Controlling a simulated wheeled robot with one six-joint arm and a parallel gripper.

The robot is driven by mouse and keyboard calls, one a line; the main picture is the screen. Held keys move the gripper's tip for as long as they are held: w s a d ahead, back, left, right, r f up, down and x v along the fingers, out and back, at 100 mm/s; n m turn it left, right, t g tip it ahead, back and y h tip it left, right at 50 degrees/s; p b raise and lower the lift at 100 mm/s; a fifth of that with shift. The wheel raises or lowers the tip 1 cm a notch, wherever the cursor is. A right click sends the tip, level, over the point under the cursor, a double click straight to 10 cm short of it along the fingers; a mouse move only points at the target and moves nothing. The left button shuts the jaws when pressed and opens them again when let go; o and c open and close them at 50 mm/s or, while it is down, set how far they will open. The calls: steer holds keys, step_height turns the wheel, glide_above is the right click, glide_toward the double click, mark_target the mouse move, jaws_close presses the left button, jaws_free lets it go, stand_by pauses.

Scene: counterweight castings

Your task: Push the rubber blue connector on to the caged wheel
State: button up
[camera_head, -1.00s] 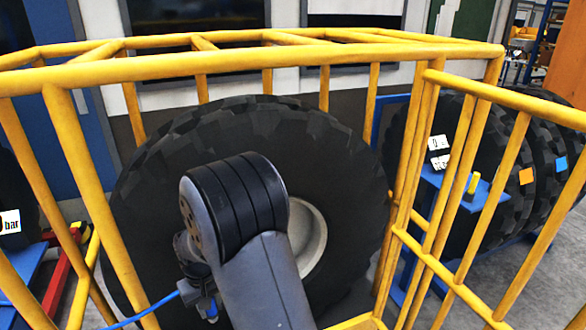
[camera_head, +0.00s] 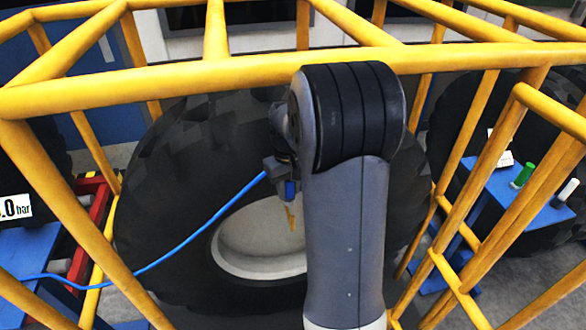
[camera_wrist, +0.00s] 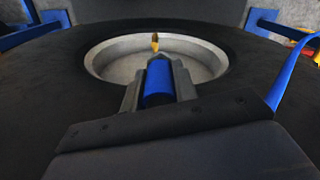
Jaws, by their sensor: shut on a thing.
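The caged wheel (camera_head: 190,190) is a large black tyre with a pale grey rim (camera_head: 232,245), standing inside a yellow cage (camera_head: 200,77). A brass valve stem (camera_head: 291,217) shows against the rim. My gripper (camera_head: 280,168) is inside the cage in front of the wheel, partly hidden by my arm. In the wrist view its grey fingers (camera_wrist: 158,66) are shut on the blue connector (camera_wrist: 158,85). The brass stem (camera_wrist: 155,42) appears just beyond the connector's tip, roughly in line with it. I cannot tell whether they touch.
A blue hose (camera_head: 200,230) runs from the gripper out to the left. A pressure display reading in bar (camera_head: 15,208) stands at the left. Cage bars surround my arm. More tyres (camera_head: 465,115) and a blue stand (camera_head: 500,195) with a green-capped piece (camera_head: 523,175) are at the right.

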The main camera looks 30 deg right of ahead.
mark_target(293, 197)
steer(key=shift+s+d+r, duration=0.2)
steer(key=shift+d+r, duration=0.3)
steer(key=shift+r, duration=0.3)
steer(key=shift+f, duration=0.1)
steer(key=shift+f+b, duration=2)
steer(key=shift+f, duration=0.95)
steer(key=shift+f+b, duration=1.1)
steer(key=shift+f, duration=0.65)
steer(key=o, duration=0.9)
steer(key=shift+r, duration=0.15)
step_height(293, 197, up, 11)
steer(key=shift+f+b, duration=0.15)
steer(key=shift+b, duration=0.3)
